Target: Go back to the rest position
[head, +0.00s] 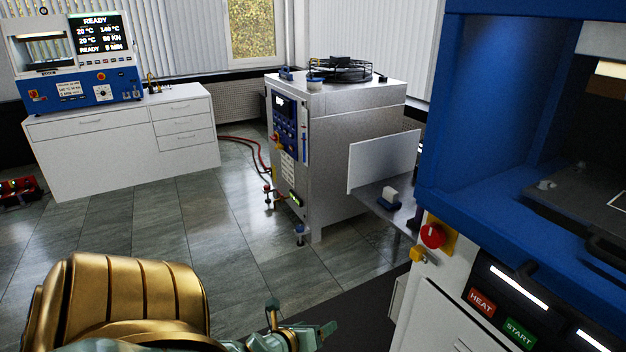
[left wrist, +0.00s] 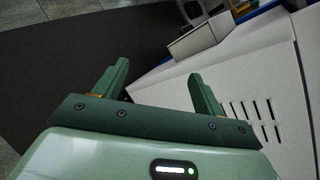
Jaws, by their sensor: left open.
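My left gripper (head: 318,333) shows at the bottom of the head view, in front of the blue and white press and low over the floor. In the left wrist view its two green fingers (left wrist: 155,88) stand wide apart with nothing between them. A dark mat and a white cabinet side with vent slots lie beyond the fingers. My gold-coloured arm part (head: 120,305) fills the lower left of the head view. My right gripper is in neither view.
A large blue press (head: 470,215) stands close on the right, with a red emergency knob (head: 432,236) and HEAT and START buttons. A grey machine cabinet (head: 350,150) stands mid-room with a side shelf (head: 385,198). A white counter (head: 110,150) carries a small press (head: 75,65). Tiled floor between is clear.

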